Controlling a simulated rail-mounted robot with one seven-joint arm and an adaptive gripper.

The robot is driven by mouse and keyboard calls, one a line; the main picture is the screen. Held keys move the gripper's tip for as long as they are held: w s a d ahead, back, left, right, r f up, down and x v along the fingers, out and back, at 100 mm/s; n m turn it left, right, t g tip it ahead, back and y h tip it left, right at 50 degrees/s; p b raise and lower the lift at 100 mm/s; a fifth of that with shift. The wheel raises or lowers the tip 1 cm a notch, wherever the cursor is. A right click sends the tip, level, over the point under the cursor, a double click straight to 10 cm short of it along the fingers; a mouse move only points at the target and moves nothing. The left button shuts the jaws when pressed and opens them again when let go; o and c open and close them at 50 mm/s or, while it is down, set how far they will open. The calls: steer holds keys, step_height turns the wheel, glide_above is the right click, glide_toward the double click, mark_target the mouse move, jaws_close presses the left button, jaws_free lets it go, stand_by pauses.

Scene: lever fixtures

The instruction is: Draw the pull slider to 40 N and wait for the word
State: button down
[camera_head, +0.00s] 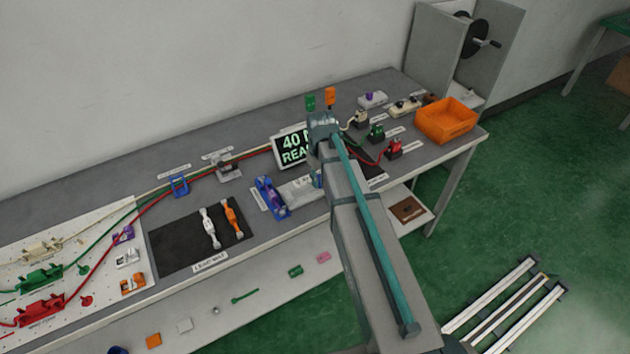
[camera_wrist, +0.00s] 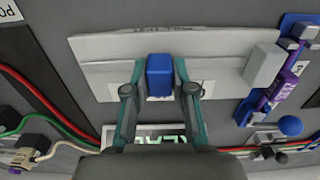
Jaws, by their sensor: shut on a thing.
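In the wrist view, my gripper (camera_wrist: 160,82) has one teal finger on each side of a blue block-shaped handle (camera_wrist: 159,68) and is shut on it. The handle stands on the pale pull slider fixture (camera_wrist: 108,48), a long light slab with a label along one edge. In the head view the slab (camera_head: 297,189) shows left of my arm, which hides the handle and most of my gripper. A display (camera_head: 293,149) behind it reads "40 N" and the start of a second line, "REA"; my arm covers the rest. Part of the display (camera_wrist: 177,138) also shows in the wrist view.
A blue fixture with a purple part (camera_head: 270,197) stands close left of the slab. A black mat (camera_head: 180,250) holds white and orange pieces. Red, green and pale cables run along the bench. An orange bin (camera_head: 446,120) sits at the right end, beyond several small connectors.

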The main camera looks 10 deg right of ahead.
mark_target(320, 178)
steer(key=c, duration=1)
jaws_free()
steer(key=shift+o, duration=0.2)
step_height(320, 178, up, 12)
